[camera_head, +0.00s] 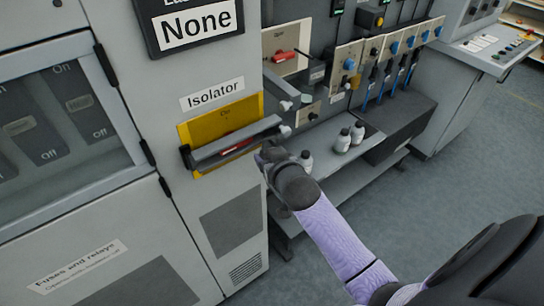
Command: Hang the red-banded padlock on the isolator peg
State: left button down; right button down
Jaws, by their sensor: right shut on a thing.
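The isolator is a yellow plate (194,135) on the grey cabinet front, under a label reading "Isolator". A dark grey bar (205,154) with a red strip crosses the plate, and a pale knob-like end (285,131) shows at its right. My right gripper (263,160) is just below and beside the bar's right part. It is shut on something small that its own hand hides. I cannot make out the red-banded padlock or its band, nor tell the peg apart for sure. My left gripper is not in view.
A low grey shelf (330,160) behind my right arm carries white bottles with dark caps (343,140). A panel (348,62) with blue handles and switches stands behind it. A sloping console (487,45) is at the upper right. The blue-grey floor at the right is clear.

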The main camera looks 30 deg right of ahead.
jog(key=shift+w+r, duration=0.1)
jog(key=shift+r, duration=0.05)
grip_release()
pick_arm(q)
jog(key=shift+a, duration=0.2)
